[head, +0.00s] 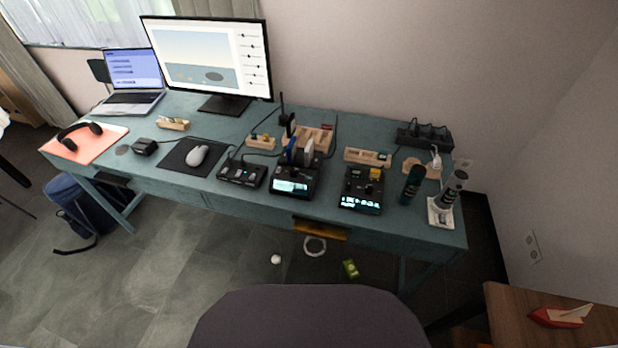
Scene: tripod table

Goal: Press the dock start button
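A black dock-like unit (292,187) with a lit screen on its front stands near the front edge of the teal desk (262,203), with a blue and a grey upright piece at its top. To its right is a second black unit (360,202) with a lit display and a yellow block on top. To its left is a lower black box (241,173) with small lit marks. I cannot tell which of these is the dock, and no start button can be made out at this size. Neither of my grippers is in view.
A monitor (207,58), laptop (133,77) and mouse (197,155) are on the desk's left half. A dark green cylinder (412,184) and a grey bottle (448,193) stand right. Wooden holders (368,157) sit behind the units. A dark rounded shape (310,320) fills the bottom middle.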

